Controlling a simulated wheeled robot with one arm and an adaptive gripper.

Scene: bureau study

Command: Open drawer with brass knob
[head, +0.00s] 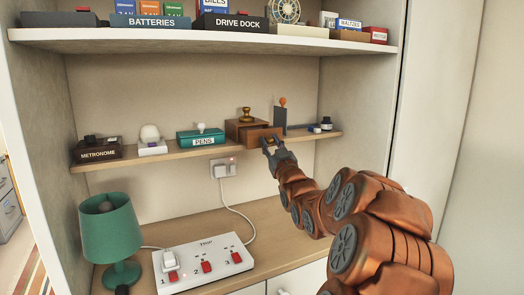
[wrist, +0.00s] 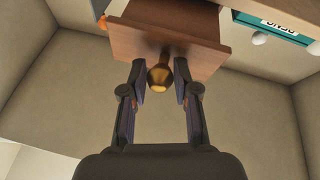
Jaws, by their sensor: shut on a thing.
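A small brown wooden box (head: 236,128) stands on the middle shelf. Its drawer (head: 259,135) juts out of the box toward me, so it stands at least partly open. In the wrist view the drawer front (wrist: 195,50) fills the top middle, with a round brass knob (wrist: 160,77) on it. My gripper (head: 271,145) is at the drawer front. In the wrist view my gripper (wrist: 160,72) has one finger on each side of the knob and is shut on it. The knob is hidden behind my fingers in the head view. The drawer's inside cannot be made out.
A brass-handled stamp (head: 246,115) stands on the box. Left of it is a teal PENS box (head: 203,138); right are a grey upright piece with an orange knob (head: 282,101) and an ink bottle (head: 326,124). The upper shelf (head: 200,38) overhangs. A green lamp (head: 110,235) and power strip (head: 205,262) are below.

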